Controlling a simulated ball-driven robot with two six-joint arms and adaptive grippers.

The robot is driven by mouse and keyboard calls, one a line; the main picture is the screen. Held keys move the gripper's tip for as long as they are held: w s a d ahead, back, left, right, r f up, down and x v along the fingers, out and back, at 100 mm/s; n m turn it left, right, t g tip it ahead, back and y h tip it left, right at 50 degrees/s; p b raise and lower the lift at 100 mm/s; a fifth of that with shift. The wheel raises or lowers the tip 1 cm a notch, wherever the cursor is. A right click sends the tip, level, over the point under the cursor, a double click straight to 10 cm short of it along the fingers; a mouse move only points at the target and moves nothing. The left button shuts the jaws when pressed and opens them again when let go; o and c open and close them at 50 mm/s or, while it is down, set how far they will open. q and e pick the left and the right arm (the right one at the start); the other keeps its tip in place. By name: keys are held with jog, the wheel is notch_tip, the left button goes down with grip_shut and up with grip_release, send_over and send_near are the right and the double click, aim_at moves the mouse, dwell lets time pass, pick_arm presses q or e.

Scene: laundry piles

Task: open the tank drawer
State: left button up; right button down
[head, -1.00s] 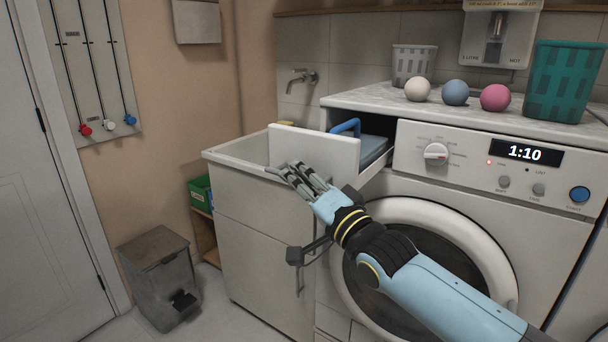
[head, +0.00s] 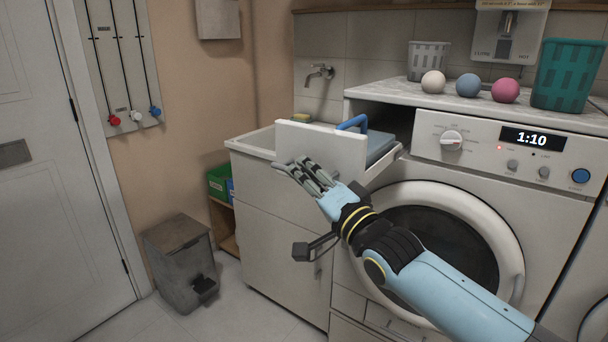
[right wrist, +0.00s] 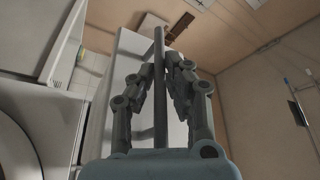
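The tank drawer (head: 320,147) has a white front panel and stands pulled out from the upper left of the white machine. Part of a grey-blue tank (head: 379,146) with a blue handle (head: 352,123) shows inside. My right gripper (head: 290,168) is at the lower left of the drawer front. In the right wrist view its two fingers (right wrist: 160,68) lie close on either side of a dark bar (right wrist: 158,45), which looks like the drawer's handle, with the white panel (right wrist: 130,45) behind. My left gripper is not in view.
The round machine door (head: 510,245) is shut below my right arm. Balls (head: 467,85) and baskets (head: 568,75) sit on the worktop. A grey bin (head: 180,260) is on the floor.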

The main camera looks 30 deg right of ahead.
jog(key=c, duration=1.4)
grip_release()
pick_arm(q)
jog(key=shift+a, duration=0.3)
pick_arm(e)
jog(key=v, duration=1.2)
